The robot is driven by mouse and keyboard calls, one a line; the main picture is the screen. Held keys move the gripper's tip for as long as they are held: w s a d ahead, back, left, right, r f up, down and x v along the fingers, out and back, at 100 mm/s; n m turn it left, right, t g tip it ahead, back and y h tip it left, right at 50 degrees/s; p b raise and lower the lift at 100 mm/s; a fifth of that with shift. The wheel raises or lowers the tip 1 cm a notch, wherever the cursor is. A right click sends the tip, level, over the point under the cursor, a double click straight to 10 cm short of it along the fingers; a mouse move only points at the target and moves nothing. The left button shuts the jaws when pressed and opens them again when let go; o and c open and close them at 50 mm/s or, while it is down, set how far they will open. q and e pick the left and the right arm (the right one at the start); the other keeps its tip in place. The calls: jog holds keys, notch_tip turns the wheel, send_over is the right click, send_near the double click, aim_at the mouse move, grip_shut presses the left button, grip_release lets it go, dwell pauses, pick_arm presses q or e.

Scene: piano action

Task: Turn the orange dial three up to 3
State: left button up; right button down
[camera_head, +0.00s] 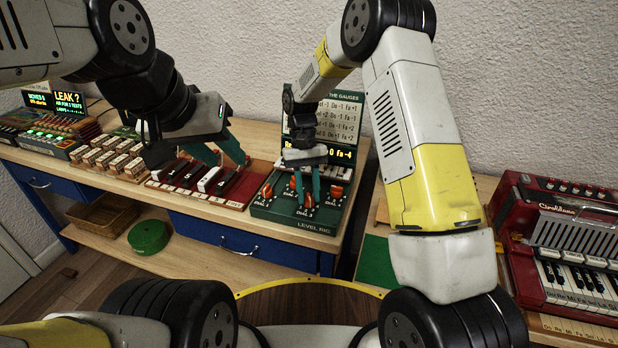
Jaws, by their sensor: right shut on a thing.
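The green level rig board (276,211) stands on the wooden bench and carries several orange dials. Dial three (308,201) is at its front middle, with its label just below. My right gripper (308,198) points down from above, its two green fingers shut on dial three and partly covering it. The dial's pointer and number marks are too small to read. One orange dial (267,191) is to its left and another (336,191) to its right. My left gripper (229,161) is open and empty above the red board of black and white keys.
The red key board (232,202) lies left of the rig. A green gauge panel (342,117) with a lit readout stands behind the rig. Small blocks (110,157) and a lit display (70,101) are further left. A red accordion (572,240) is at the right.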

jog(key=shift+n+h, duration=0.5)
jog(key=shift+n, duration=0.8)
jog(key=c, duration=1.1)
grip_release()
jog(key=shift+v, duration=3.9)
jog(key=shift+s+r, duration=0.1)
